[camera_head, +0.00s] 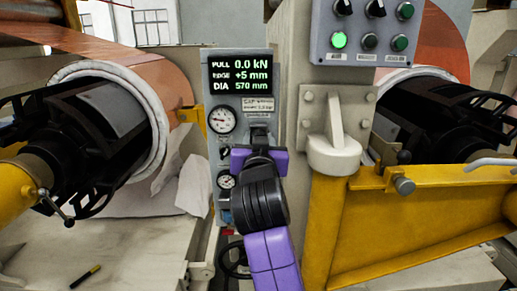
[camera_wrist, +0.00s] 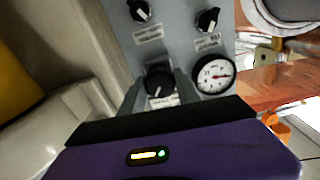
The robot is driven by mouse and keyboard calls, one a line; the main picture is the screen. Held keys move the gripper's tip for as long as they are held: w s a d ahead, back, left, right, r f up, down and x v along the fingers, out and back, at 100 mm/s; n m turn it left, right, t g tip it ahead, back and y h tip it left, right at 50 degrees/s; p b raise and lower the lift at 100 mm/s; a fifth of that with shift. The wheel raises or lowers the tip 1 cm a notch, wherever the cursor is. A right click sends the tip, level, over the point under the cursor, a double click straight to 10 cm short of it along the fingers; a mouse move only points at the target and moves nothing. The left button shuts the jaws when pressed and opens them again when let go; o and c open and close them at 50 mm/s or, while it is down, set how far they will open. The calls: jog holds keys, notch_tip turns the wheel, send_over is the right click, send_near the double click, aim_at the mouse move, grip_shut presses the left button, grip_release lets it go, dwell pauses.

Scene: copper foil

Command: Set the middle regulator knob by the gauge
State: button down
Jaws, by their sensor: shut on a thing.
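A grey panel (camera_head: 213,75) stands at the centre of the head view, with a large round gauge (camera_head: 222,119) and a smaller gauge (camera_head: 226,180) below it. My gripper (camera_head: 259,143) reaches the panel to the right of the large gauge and hides part of it. In the wrist view, my gripper (camera_wrist: 160,92) has its fingers on both sides of a black regulator knob (camera_wrist: 158,82) and is shut on it. A white round gauge (camera_wrist: 214,75) sits right beside this knob, its dial face visible but its figures too small to read surely.
Two other black knobs (camera_wrist: 139,10) (camera_wrist: 208,18) show in the wrist view. A display (camera_head: 240,77) reads 0.0 kN, +5 mm and 570 mm. A button box (camera_head: 365,57) hangs at upper right. A yellow arm (camera_head: 410,220) and copper roll (camera_head: 160,75) flank the panel.

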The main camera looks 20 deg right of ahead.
jog(key=m+b, duration=0.1)
jog(key=m, duration=0.1)
jog(key=m+b, duration=0.1)
jog(key=shift+f+m, duration=0.3)
jog(key=shift+m, duration=0.1)
jog(key=m+b, duration=0.3)
jog(key=m, duration=0.1)
jog(key=shift+m, duration=0.3)
jog(key=m+b, duration=0.3)
jog(key=m, duration=0.1)
jog(key=shift+m+b, duration=0.95)
jog(key=shift+m, duration=1.05)
jog(key=shift+r, duration=0.1)
jog(key=c, duration=0.9)
grip_release()
jog(key=shift+r, duration=0.1)
jog(key=shift+s, duration=0.1)
